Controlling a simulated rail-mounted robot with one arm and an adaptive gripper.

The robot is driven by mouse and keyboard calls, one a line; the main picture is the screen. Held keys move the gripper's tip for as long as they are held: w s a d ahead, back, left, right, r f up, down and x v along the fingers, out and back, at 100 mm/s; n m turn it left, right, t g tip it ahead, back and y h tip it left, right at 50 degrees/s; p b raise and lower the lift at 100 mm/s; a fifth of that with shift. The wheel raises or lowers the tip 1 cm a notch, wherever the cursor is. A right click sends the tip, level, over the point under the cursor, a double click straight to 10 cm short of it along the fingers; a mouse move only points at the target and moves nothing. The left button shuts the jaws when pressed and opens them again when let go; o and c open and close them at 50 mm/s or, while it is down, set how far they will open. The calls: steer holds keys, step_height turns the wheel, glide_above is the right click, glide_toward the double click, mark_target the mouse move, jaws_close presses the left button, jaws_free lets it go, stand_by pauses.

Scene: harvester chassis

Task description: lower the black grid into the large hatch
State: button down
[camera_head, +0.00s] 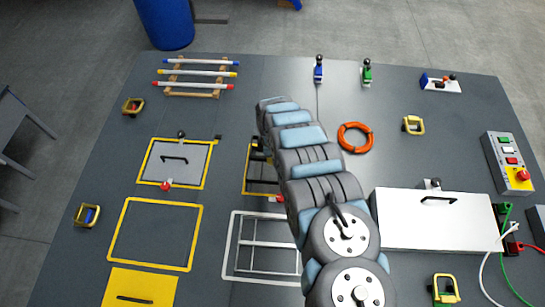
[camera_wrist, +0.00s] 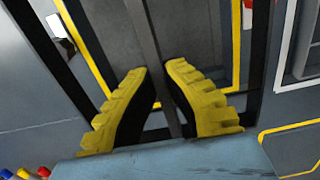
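My gripper (camera_wrist: 158,66) has yellow ribbed fingers and points down at the panel. The fingers close on both sides of the dark middle bar of the black grid (camera_wrist: 148,28), and it appears gripped. The grid's outer bars run along the left and right of the wrist view. Beneath the grid lies a yellow-edged hatch (camera_wrist: 236,55), and the grid looks larger than it, as if held above. The gap between grid and hatch cannot be judged.
A closed grey hatch cover (camera_head: 172,163) and an empty yellow outline (camera_head: 194,235) lie to the left. A white frame (camera_head: 232,245) is in front. A white box (camera_head: 428,218) and orange ring (camera_head: 355,124) are to the right. Coloured rods (camera_head: 198,72) lie at the back.

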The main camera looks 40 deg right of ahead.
step_height(320, 180, down, 6)
steer(key=b, duration=0.4)
stand_by(0.6)
steer(key=shift+f+b, duration=0.25)
steer(key=shift+b, duration=0.05)
steer(key=shift+w+f+b, duration=0.1)
steer(key=shift+f+b, duration=1.15)
steer(key=shift+f, duration=0.25)
jaws_free()
stand_by(0.3)
steer(key=shift+r, duration=0.1)
steer(key=shift+r+p, duration=2.4)
steer(key=shift+r, duration=0.55)
steer(key=shift+r, duration=0.1)
